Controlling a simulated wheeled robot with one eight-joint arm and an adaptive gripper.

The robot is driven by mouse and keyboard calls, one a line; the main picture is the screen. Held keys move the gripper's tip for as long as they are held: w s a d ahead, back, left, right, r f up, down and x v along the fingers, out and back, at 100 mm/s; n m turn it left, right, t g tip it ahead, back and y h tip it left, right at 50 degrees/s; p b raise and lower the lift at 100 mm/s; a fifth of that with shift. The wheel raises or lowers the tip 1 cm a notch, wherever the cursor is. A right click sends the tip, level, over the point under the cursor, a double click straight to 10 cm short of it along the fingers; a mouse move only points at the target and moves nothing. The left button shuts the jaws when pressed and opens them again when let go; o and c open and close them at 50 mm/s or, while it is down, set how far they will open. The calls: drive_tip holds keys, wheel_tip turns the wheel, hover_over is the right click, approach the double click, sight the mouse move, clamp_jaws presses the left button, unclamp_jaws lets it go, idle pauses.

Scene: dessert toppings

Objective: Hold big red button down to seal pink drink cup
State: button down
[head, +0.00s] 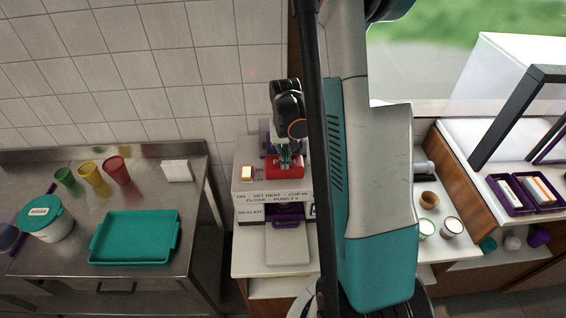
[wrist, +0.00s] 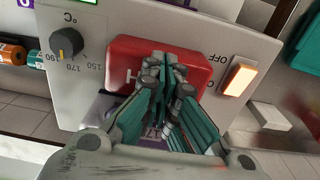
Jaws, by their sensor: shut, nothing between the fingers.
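The big red button (head: 270,167) is on top of the white sealer machine (head: 247,191), in the middle of the head view. In the wrist view the red button (wrist: 125,62) fills the centre, with a white letter partly covered by my fingers. My gripper (head: 287,160) points down at the button; in the wrist view its teal fingers (wrist: 160,62) are shut and empty, with their tips over or against the button. I cannot tell whether the button is pressed in. No pink drink cup can be made out; the sealer's inside is largely hidden.
An orange lit switch (wrist: 241,80) and a temperature dial (wrist: 67,42) flank the button. A metal table (head: 130,196) at left holds a teal tray (head: 105,256), a lidded tub and several coloured cups. My arm covers the area right of the sealer.

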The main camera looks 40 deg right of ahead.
drive_tip(key=shift+f+b, duration=1.1)
drive_tip(key=shift+f, duration=0.15)
drive_tip(key=shift+s+a+f+b, duration=0.1)
drive_tip(key=shift+s+f+b, duration=0.1)
drive_tip(key=shift+b, duration=0.25)
idle(1.5)
drive_tip(key=shift+s+a, duration=0.1)
drive_tip(key=shift+s, duration=0.05)
idle(0.8)
drive_tip(key=shift+s+a+r, duration=0.75)
drive_tip(key=shift+s+a, duration=0.2)
drive_tip(key=shift+s, duration=0.15)
drive_tip(key=shift+r+p, duration=0.55)
drive_tip(key=shift+r, duration=0.35)
wheel_tip(320, 180, up, 6)
drive_tip(key=p, duration=0.3)
drive_tip(key=shift+s+a+p, duration=0.2)
drive_tip(key=shift+s+p, duration=0.1)
drive_tip(key=shift+s, duration=0.05)
